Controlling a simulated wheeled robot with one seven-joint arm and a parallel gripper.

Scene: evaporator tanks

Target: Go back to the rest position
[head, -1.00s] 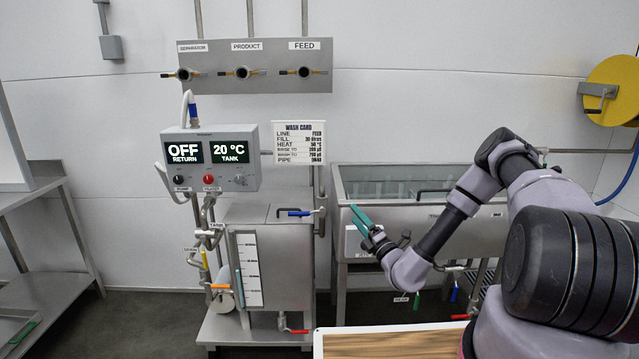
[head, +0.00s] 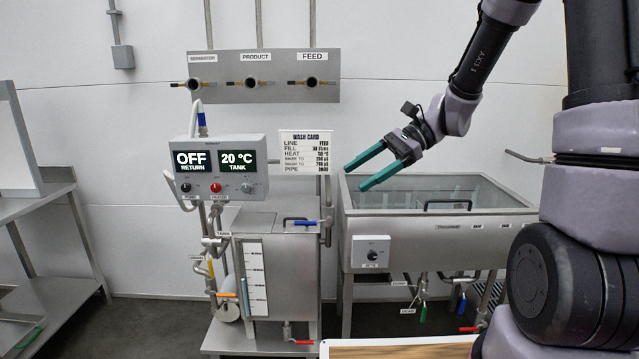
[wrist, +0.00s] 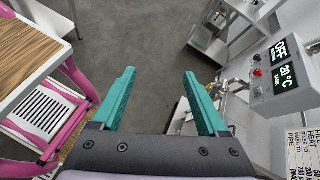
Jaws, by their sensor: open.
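My gripper (head: 372,168) has two teal fingers, spread apart with nothing between them. In the head view it is in the air above the left rim of the steel wash basin (head: 440,228), right of the wash card (head: 306,152). My arm comes in from the upper right. In the wrist view my gripper (wrist: 160,100) points over bare grey floor, and its fingers touch nothing.
A control box (head: 222,165) reads OFF and 20 °C above a steel tank (head: 275,265). Three labelled ports sit on a wall panel (head: 263,75). A steel shelf (head: 45,210) stands at left. A wood-topped surface (head: 400,349) is in front. Floor (wrist: 150,50) is clear.

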